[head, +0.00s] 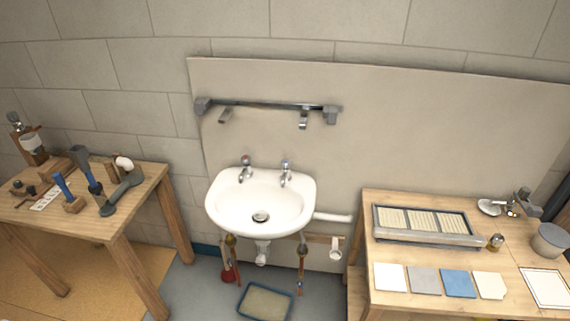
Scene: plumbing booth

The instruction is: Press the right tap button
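The right tap (286,173) stands on the back right rim of the white sink (260,203). Its button (285,163) on top shows a bluish cap. The left tap (245,168) stands on the back left rim, with a reddish cap. Both taps look upright, and nothing touches them. Neither of my grippers shows in the head view.
A wooden table (150,183) with tools stands at the left. A wooden bench (375,262) with a tray (425,238) and tile samples stands at the right. A metal rail (265,104) is above the sink. A shallow tray (264,302) lies on the floor.

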